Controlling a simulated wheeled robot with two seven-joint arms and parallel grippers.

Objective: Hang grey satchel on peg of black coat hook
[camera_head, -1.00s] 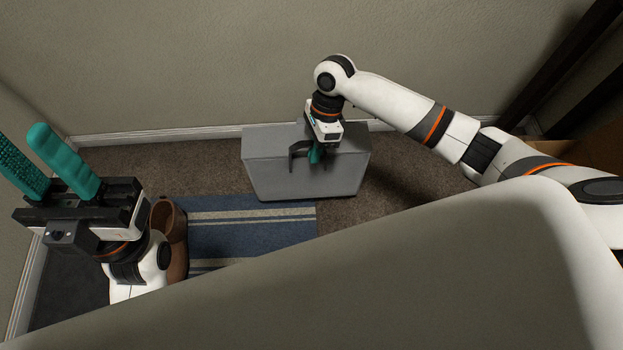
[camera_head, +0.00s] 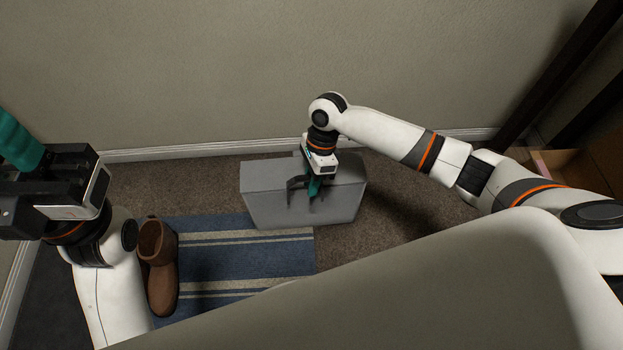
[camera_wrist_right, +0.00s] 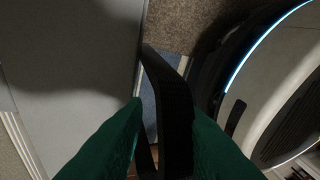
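The grey satchel (camera_head: 335,205) is in the middle of the head view, in front of the wall. My right gripper (camera_head: 313,188) is at the handle. In the right wrist view, the green fingers (camera_wrist_right: 165,115) are on either side of the black strap (camera_wrist_right: 172,95), pressed close to it, with the grey satchel side (camera_wrist_right: 75,80) at left. My left gripper (camera_head: 18,135) is cut off at the left edge; one teal finger shows, pointing up, with nothing seen in it. The black coat hook is not in view.
A brown boot (camera_head: 162,280) stands on a blue striped mat (camera_head: 240,268) below left of the satchel. A cardboard box (camera_head: 562,165) is at the right. Dark posts (camera_head: 560,70) stand at the upper right. The wall behind is bare.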

